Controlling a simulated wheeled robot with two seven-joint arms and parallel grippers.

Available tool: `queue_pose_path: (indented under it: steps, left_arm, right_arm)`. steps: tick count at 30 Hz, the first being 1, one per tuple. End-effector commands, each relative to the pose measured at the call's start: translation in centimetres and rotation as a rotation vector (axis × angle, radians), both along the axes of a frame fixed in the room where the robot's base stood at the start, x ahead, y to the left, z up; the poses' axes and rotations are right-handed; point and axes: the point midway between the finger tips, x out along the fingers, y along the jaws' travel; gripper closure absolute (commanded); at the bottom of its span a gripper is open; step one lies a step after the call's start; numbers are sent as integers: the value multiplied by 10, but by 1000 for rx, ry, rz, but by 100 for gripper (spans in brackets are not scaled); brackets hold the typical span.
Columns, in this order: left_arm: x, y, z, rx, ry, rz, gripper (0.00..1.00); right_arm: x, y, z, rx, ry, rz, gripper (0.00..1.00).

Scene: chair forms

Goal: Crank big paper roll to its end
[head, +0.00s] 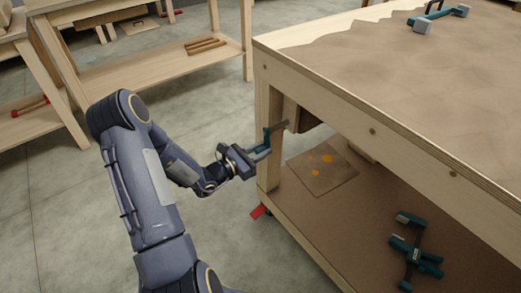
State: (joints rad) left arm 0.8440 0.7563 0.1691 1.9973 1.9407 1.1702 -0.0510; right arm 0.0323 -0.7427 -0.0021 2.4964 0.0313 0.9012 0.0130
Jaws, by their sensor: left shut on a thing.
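My left gripper (264,147) reaches in from the left to the near corner of the workbench. It is shut on the crank (280,127), whose grey arm juts out by the bench leg just under the top. The brown end of what looks like the big paper roll (309,120) shows beneath the bench top, mostly hidden by the frame. A brown sheet of paper (400,62) with a ragged edge covers most of the bench top. My right gripper is out of view.
Teal clamps (417,252) and a board with orange spots (320,168) lie on the workbench's lower shelf (345,222). Another clamp (438,17) rests on the paper. A wooden bench (165,68) stands behind left. Concrete floor (225,100) is clear between the benches.

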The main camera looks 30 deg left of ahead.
Motion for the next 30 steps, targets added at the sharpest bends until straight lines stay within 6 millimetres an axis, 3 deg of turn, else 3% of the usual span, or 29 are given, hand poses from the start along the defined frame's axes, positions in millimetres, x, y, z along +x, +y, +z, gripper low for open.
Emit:
queue_pose_path:
  steps: [11, 30]
  left_arm:
    - [-5, -10, 7, -185, 78, 0, 98]
    - [-14, -33, 28, -742, 307, 2, 98]
  right_arm:
    - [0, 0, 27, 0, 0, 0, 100]
    - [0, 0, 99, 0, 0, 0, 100]
